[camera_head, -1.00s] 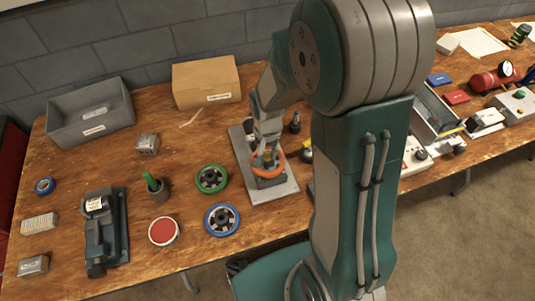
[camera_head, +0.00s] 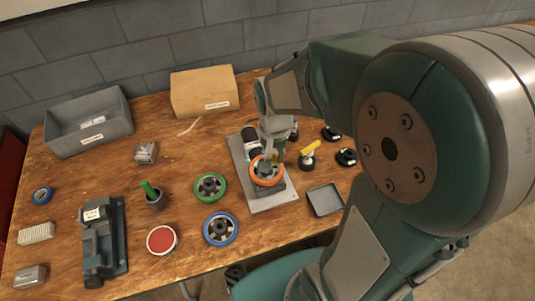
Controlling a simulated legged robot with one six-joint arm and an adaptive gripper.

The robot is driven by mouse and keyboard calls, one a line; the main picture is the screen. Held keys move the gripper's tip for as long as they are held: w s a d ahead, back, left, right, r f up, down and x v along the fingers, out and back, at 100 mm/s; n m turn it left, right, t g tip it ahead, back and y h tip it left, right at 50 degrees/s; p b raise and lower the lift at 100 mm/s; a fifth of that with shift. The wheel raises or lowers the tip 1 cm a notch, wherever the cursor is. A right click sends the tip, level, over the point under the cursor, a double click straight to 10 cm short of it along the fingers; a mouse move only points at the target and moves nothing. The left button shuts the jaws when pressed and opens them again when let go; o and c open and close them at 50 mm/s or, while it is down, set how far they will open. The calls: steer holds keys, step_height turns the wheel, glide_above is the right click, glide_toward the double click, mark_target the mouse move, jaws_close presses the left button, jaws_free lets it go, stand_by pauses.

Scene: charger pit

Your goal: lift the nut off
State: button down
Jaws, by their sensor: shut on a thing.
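The orange-rimmed wheel (camera_head: 280,181) sits on a block on the grey base plate (camera_head: 262,207), right of the blue wheel. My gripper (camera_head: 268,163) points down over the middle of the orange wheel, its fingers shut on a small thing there. I take this to be the nut, but the fingers hide nearly all of it. I cannot tell whether it is clear of the wheel's hub.
A green wheel (camera_head: 210,187) and blue wheel (camera_head: 221,229) lie left of the base plate. A dark square tray (camera_head: 325,201) is right of it. A yellow-handled tool (camera_head: 310,149) and black round parts (camera_head: 346,157) lie behind the tray. A cardboard box (camera_head: 204,92) stands behind.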

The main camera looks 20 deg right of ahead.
steer(key=s+r, duration=0.4)
steer(key=s, duration=0.5)
steer(key=shift+s+d+r, duration=0.2)
steer(key=shift+d, duration=0.2)
